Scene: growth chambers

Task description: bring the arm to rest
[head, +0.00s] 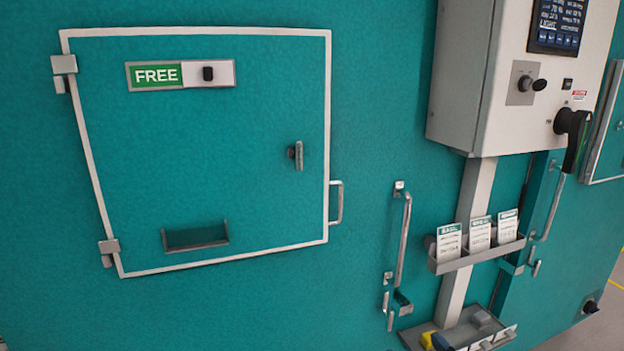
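Neither of my arms nor either gripper shows in the head view. In front of me is a teal chamber wall with a square door (240,110) framed in a pale edge. The door looks closed. A slider plate (180,75) on it reads FREE on green. A small latch handle (297,154) sits at the door's right side, and a metal pull handle (337,203) is just beyond the frame. An empty-looking shallow holder (195,237) is low on the door.
A grey control box (510,110) with a screen (558,22) and a black rotary handle (575,135) juts out at upper right. Below it, a card rack (478,255) holds several labelled cards. A vertical bar handle (403,240) stands left of it. A tray (455,335) with small items is at the bottom.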

